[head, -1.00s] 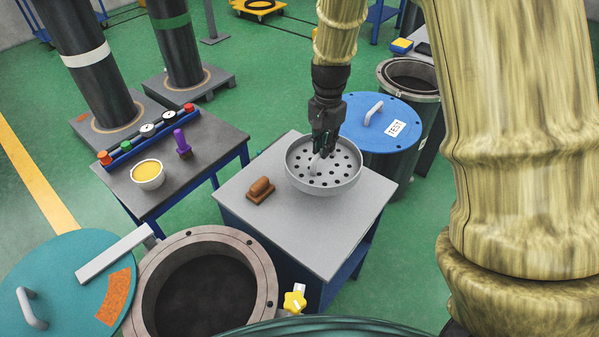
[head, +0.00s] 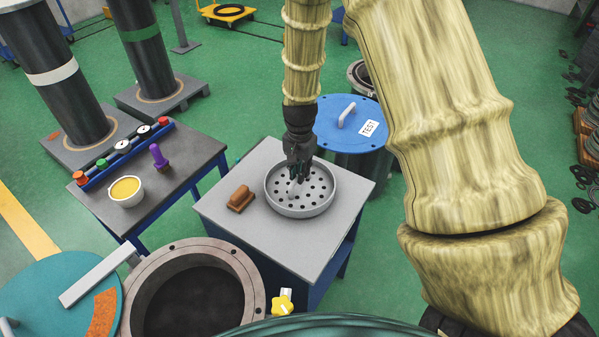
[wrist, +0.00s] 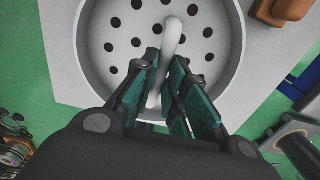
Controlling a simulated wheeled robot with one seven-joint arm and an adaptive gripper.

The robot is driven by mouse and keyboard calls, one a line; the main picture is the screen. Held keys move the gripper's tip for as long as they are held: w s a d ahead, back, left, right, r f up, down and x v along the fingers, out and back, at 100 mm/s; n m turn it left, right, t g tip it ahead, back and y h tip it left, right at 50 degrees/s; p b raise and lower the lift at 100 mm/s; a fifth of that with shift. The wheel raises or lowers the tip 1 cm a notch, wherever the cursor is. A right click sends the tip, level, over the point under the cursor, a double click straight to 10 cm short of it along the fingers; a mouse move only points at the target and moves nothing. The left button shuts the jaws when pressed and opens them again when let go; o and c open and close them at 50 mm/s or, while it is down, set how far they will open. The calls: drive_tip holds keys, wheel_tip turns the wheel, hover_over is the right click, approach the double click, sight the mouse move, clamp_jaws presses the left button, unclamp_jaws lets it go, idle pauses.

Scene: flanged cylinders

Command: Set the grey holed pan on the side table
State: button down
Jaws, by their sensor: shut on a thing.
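The grey holed pan (head: 318,206) is round and shallow with several holes in its floor. It is level over the right part of the side table's grey top (head: 290,256), touching it or very close above; I cannot tell which. My gripper (head: 297,180) points down into the pan and is shut on its upright pale handle. In the wrist view the handle (wrist: 172,35) stands between the fingers of my gripper (wrist: 168,72), and the pan (wrist: 100,62) fills the upper middle. The fingers hide part of the handle and the pan's floor.
A brown block (head: 240,199) lies on the side table left of the pan, with a gap between. A blue-lidded drum (head: 350,140) stands behind the table. An open flanged cylinder (head: 255,270) stands at front left. The table top's front is bare.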

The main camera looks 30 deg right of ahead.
drive_tip(key=shift+f, duration=0.5)
drive_tip(key=shift+f, duration=0.1)
drive_tip(key=c, duration=1.5)
unclamp_jaws()
drive_tip(key=shift+o, duration=0.2)
wheel_tip(320, 180, up, 12)
drive_tip(key=b, duration=0.2)
